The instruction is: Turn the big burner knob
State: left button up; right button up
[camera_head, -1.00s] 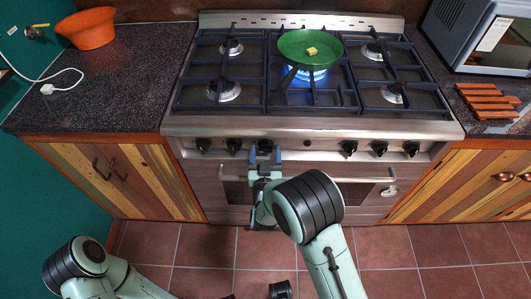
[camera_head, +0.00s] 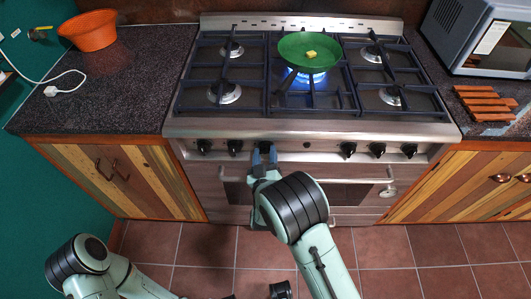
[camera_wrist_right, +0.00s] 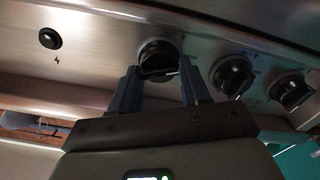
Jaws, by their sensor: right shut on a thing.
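A row of black burner knobs lines the stove's front panel. My right gripper (camera_head: 264,151) reaches up to the third knob from the left, and its blue fingers largely cover that knob. In the right wrist view the black knob (camera_wrist_right: 158,59) sits between the two fingertips (camera_wrist_right: 158,80), and the gripper is shut on it. The stove (camera_head: 310,126) has a lit blue flame (camera_head: 304,77) under a green pan (camera_head: 311,62).
Two neighbouring knobs, one near (camera_wrist_right: 232,76) and one farther (camera_wrist_right: 290,89), sit right in the wrist view; a small black button (camera_wrist_right: 50,39) is left. The oven handle (camera_head: 350,180) runs below the panel. An orange bowl (camera_head: 91,33) stands on the left counter.

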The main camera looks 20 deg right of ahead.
jog(key=n+p, duration=0.2)
jog(key=n, duration=0.3)
jog(key=shift+a+n, duration=0.1)
jog(key=shift+n, duration=0.2)
jog(key=n+p, duration=0.1)
jog(key=n, duration=0.2)
jog(key=shift+f, duration=0.1)
jog(key=shift+n, duration=0.7)
jog(key=shift+f, duration=0.1)
jog(key=o, duration=1.1)
jog(key=shift+c, duration=0.2)
